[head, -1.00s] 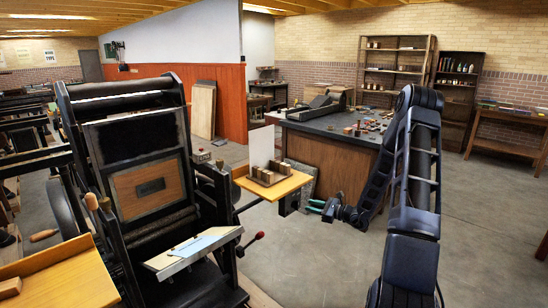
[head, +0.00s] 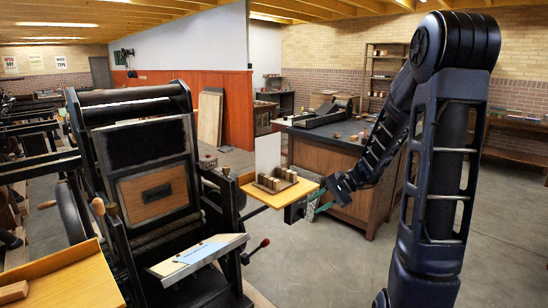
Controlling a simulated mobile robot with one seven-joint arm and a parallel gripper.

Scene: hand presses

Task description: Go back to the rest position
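My arm rises at the right of the head view, bends at a high elbow and reaches down to the left. My gripper (head: 307,211) is small at its end, with greenish fingers near the right edge of the yellow side board (head: 262,195). The fingers partly overlap in this view, so I cannot tell their opening or whether they touch the board. No held object shows. A tray with several small blocks (head: 277,180) stands on the board, with a white upright card (head: 268,155) behind it.
A black hand press (head: 147,146) with a wooden panel fills the left. A slanted board (head: 197,258) and a red-knobbed lever (head: 265,242) stick out at its front. A dark-topped workbench (head: 340,131) stands behind my gripper. Bare floor (head: 310,270) lies between press and arm.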

